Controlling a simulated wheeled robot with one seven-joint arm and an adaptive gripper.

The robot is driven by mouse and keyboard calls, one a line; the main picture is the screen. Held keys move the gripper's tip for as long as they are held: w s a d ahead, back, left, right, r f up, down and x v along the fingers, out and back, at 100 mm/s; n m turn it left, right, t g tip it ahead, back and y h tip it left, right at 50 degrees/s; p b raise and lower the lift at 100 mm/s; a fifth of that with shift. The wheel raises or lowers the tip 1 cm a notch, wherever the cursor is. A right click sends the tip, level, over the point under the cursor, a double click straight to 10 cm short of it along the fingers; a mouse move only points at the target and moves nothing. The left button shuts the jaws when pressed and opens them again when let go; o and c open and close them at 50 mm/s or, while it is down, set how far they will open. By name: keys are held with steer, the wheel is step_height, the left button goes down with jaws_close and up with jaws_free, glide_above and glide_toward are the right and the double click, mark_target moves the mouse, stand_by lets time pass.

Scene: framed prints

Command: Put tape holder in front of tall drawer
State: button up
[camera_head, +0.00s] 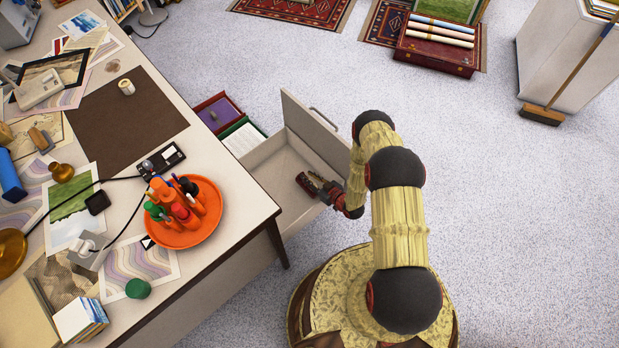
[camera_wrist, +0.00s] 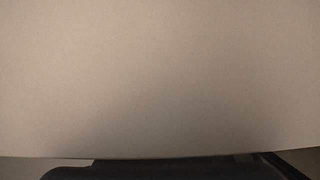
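My gripper (camera_head: 307,182) is low inside or over an open desk drawer (camera_head: 277,178), near its front end. Its fingers are small and dark here, and I cannot tell whether they are apart or hold anything. In the wrist view a plain beige surface (camera_wrist: 160,80) fills nearly the whole picture, very close; a dark part of my gripper shows along the bottom edge. The drawer's tall front panel (camera_head: 314,130) stands upright with a handle on its outer side. I cannot clearly pick out a tape holder; a small cream roll (camera_head: 126,87) stands on the desk's brown mat.
The desk (camera_head: 225,150) holds an orange tray (camera_head: 205,228) of pens, a black power strip (camera_head: 162,160), prints and cables. Red and green boxes (camera_head: 218,110) stand on the floor beside the drawer. Open carpet lies to the right, with a broom (camera_head: 545,113) by a white cabinet.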

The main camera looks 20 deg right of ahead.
steer(key=o, duration=0.3)
steer(key=shift+r, duration=0.6)
steer(key=p+v, duration=0.4)
steer(key=v, duration=0.8)
